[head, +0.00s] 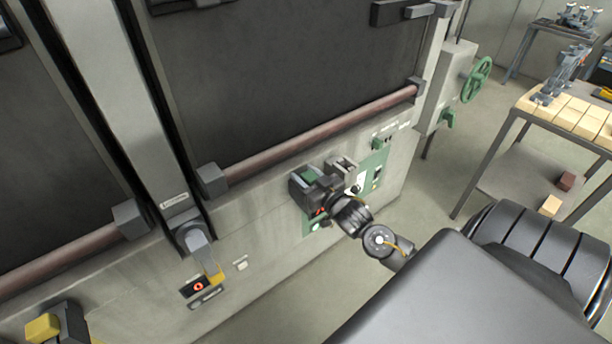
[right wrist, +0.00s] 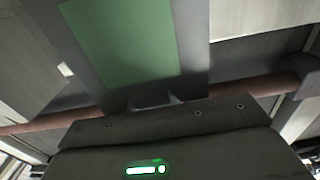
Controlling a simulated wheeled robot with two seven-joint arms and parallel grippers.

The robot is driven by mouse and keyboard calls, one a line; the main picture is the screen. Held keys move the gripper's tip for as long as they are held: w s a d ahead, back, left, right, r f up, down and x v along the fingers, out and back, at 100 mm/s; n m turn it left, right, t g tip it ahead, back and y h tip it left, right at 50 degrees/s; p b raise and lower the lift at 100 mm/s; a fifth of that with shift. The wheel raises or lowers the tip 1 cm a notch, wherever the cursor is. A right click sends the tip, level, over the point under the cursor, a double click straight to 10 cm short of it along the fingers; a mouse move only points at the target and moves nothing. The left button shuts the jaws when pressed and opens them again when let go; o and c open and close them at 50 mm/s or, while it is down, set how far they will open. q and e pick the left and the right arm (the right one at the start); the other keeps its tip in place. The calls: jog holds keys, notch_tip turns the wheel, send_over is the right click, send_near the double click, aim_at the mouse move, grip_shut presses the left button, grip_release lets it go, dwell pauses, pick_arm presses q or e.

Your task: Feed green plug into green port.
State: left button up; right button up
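My right gripper (head: 322,188) is at the front of the grey machine, close against its green panel. A dark grey block with a green face, the green plug (head: 303,177), is at its fingers. In the right wrist view the plug (right wrist: 125,40) stands large beyond the gripper (right wrist: 152,102), and the short visible finger tips appear shut on it. The green panel (head: 379,160) shows partly to the right of the gripper. The green port itself is not clearly visible; the gripper and plug cover that part of the panel. My left gripper is not in view.
A reddish rail (head: 320,132) runs above the panel; it also crosses the right wrist view (right wrist: 255,88). A yellow-tipped lever (head: 205,255) and a yellow-and-dark fitting (head: 45,327) are to the left. A green handwheel (head: 476,80) and a table with pale blocks (head: 570,112) are to the right.

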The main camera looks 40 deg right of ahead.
jog(key=shift+o, duration=1.3)
jog(key=shift+s+f, duration=0.1)
jog(key=s+b, duration=0.3)
jog(key=s, duration=0.7)
jog(key=shift+s, duration=0.3)
jog(key=shift+a, duration=0.15)
